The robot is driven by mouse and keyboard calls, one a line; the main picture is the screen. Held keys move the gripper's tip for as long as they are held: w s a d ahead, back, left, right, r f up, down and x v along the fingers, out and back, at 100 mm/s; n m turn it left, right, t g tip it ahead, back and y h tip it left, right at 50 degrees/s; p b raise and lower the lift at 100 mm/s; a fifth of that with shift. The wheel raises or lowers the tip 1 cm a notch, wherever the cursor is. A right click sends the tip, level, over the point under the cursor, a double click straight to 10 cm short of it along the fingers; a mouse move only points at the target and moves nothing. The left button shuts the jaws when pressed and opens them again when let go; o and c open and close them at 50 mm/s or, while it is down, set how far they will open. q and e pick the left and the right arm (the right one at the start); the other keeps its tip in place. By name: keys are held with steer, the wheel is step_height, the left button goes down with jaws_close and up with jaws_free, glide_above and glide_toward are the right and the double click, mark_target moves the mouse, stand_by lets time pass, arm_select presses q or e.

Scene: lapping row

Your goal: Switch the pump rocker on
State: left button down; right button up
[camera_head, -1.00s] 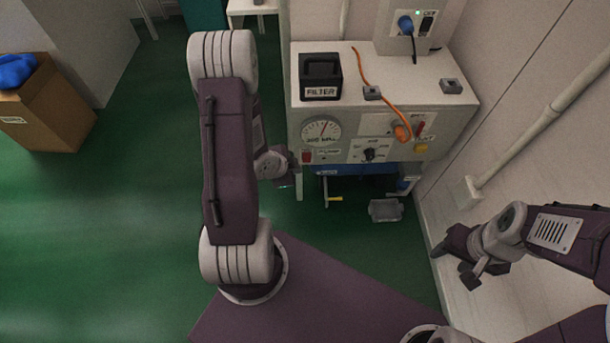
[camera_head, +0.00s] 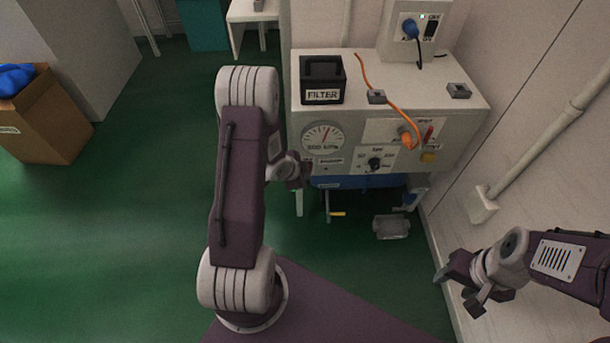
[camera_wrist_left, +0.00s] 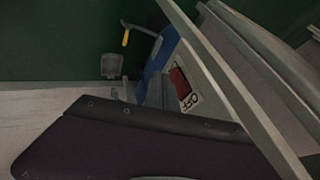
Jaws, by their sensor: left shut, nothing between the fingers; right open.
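The pump rocker (camera_wrist_left: 180,82) is a red switch on the pale front panel, beside a label reading OFF (camera_wrist_left: 191,102) in the left wrist view. In the head view my left gripper covers the rocker, beside the small pump label (camera_head: 332,161). My left gripper (camera_head: 304,173) is shut and empty at the left end of the panel, in front of the rocker's place. In the left wrist view its fingers (camera_wrist_left: 133,92) are close to the rocker; contact cannot be told. My right gripper (camera_head: 456,292) is open and empty at the lower right, away from the panel.
The machine carries a gauge (camera_head: 323,138), a dial (camera_head: 375,163), an orange plug (camera_head: 406,138) and a yellow button (camera_head: 429,157). A black filter box (camera_head: 322,80) stands on top. A wall pipe (camera_head: 540,150) runs at right.

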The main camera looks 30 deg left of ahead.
arm_select(q)
steer(key=shift+w+a, duration=0.3)
steer(key=shift+w, duration=0.15)
steer(key=shift+w+a+f+p, duration=0.15)
steer(key=shift+w+f+p, duration=0.1)
steer(key=shift+f+p, duration=0.1)
steer(key=shift+r, duration=0.1)
